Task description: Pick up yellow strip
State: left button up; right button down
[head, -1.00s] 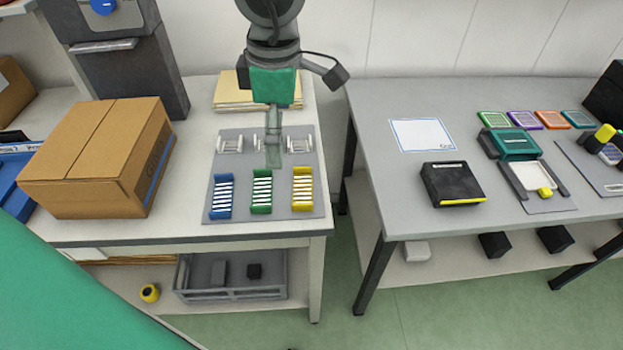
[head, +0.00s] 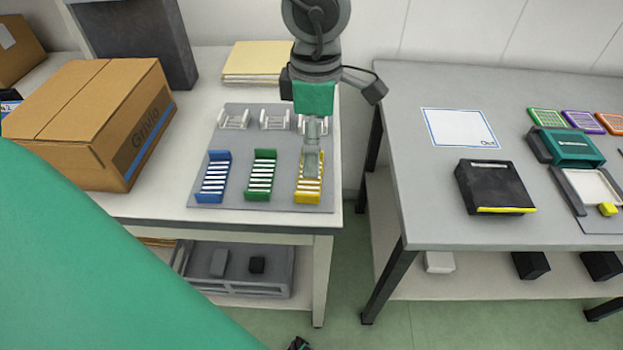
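The yellow strip (head: 299,196), a yellow holder with pale slats, lies at the right end of a row on a grey mat (head: 233,187). A green one (head: 261,178) and a blue one (head: 214,178) lie to its left. What looks like my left gripper (head: 311,172) points down from the top of the head view. Its fingertips overlap the upper part of the yellow strip and hide some of it. The fingers are seen nearly edge-on, so their opening and any contact are unclear. My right gripper is not clearly in view.
White holders (head: 274,118) stand behind the row. A cardboard box (head: 92,122) is on the left, folders (head: 258,62) behind. The right table (head: 425,200), across a gap, bears a black box (head: 495,187) and a white sheet (head: 457,128).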

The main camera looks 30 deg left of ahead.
pick_arm(q)
notch_tip(320, 180, down, 3)
jog(key=shift+w+r, duration=0.15)
jog(key=f, duration=0.1)
jog(key=f+b, duration=0.1)
jog(key=f, duration=0.1)
jog(key=f+b, duration=0.1)
jog(key=shift+a+f, duration=0.35)
jog(key=shift+f, duration=0.05)
jog(key=shift+d+f+b, duration=0.1)
jog(key=shift+f+b, duration=0.2)
jog(key=shift+f, duration=0.1)
jog(key=shift+r, duration=0.1)
jog(key=c, duration=0.5)
